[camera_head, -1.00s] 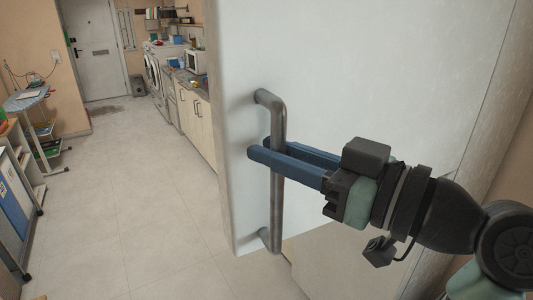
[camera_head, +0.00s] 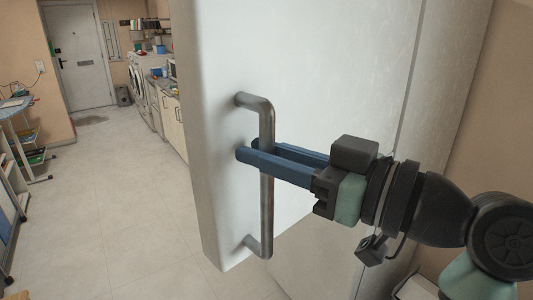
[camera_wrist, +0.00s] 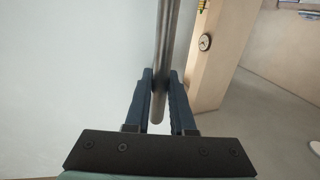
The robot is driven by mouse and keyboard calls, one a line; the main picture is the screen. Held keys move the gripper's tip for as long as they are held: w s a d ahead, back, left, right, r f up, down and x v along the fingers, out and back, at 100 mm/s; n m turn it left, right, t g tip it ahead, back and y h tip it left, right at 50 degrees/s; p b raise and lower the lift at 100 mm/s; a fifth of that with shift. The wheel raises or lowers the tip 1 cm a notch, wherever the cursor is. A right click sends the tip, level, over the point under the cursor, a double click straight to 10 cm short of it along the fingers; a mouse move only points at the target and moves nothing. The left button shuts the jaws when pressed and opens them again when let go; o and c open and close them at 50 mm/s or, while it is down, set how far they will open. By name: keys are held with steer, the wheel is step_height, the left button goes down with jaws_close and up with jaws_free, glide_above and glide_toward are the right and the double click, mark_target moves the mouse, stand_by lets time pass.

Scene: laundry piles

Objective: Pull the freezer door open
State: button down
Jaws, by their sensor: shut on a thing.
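The white freezer door (camera_head: 330,70) fills the middle of the head view, with its thick side edge showing at left. Its bottom edge stands out in front of the paler panel below. A grey metal bar handle (camera_head: 267,215) runs upright near the door's free edge. My gripper (camera_head: 262,152) is shut on the handle around its middle, one blue finger on each side. In the wrist view, the handle (camera_wrist: 168,35) passes between the two fingers (camera_wrist: 160,85), with the white door surface at left.
The tiled floor (camera_head: 120,195) left of the door is clear. Washing machines (camera_head: 138,75) and cabinets line the far wall beside a grey door (camera_head: 78,55). A shelf unit (camera_head: 35,155) stands at the left edge. A beige wall (camera_head: 475,120) is close at right.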

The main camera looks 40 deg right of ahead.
steer(key=c, duration=0.8)
jaws_free()
steer(key=shift+o, duration=0.2)
steer(key=shift+s, duration=0.1)
steer(key=b+v, duration=0.3)
steer(key=v, duration=0.9)
steer(key=shift+s, duration=0.4)
steer(key=shift+d, duration=0.1)
